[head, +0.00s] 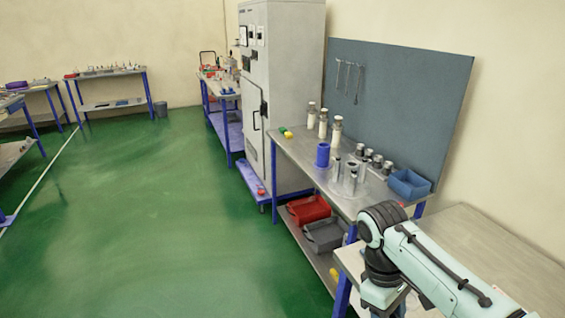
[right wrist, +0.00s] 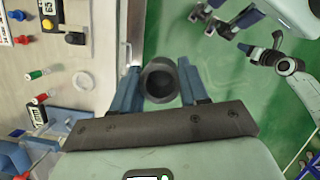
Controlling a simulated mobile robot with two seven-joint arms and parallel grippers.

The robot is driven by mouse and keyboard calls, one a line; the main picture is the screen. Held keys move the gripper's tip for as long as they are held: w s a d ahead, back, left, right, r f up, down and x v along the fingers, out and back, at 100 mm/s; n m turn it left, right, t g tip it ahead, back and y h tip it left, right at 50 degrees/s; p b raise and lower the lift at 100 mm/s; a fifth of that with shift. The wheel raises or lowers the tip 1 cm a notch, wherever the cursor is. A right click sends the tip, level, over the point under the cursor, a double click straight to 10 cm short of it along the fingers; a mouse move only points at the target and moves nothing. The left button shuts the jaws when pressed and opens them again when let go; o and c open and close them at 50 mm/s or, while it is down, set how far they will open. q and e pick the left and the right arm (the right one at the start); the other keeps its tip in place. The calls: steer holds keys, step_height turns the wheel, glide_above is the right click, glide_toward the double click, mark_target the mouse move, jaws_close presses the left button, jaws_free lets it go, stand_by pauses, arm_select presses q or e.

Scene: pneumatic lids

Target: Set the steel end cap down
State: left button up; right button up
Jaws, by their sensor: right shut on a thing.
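In the right wrist view, my right gripper (right wrist: 160,88) is shut on a dark grey, round, hollow steel end cap (right wrist: 160,65). The cap sits between the two blue-grey fingers with its open end facing the camera. Green floor shows behind it, beside a bench edge, so it is held clear of any surface I can see. In the head view my right arm comes in at the lower right; the cap cannot be made out there.
A tall grey cabinet (head: 290,90) stands beyond. The wrist view shows a cluttered bench (right wrist: 105,30) at left. The green floor is open.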

steer(key=w+a+f+m, duration=0.1)
steer(key=w+f+m, duration=0.2)
steer(key=f, duration=0.8)
steer(key=shift+w+a+y, duration=0.2)
steer(key=shift+w+y, duration=0.2)
steer(key=shift+w, duration=0.65)
steer(key=w+f+m, duration=0.1)
steer(key=f, duration=0.4)
steer(key=f+m, duration=0.2)
steer(key=f, duration=0.3)
steer(key=w+a+f+m+y, duration=0.1)
steer(key=f, duration=0.4)
steer(key=shift+w+f+m+g, duration=0.15)
steer(key=shift+w+m+g, duration=0.15)
steer(key=shift+g, duration=0.1)
steer(key=shift+a+f, duration=0.1)
steer(key=shift+f, duration=0.45)
steer(key=shift+s, duration=0.1)
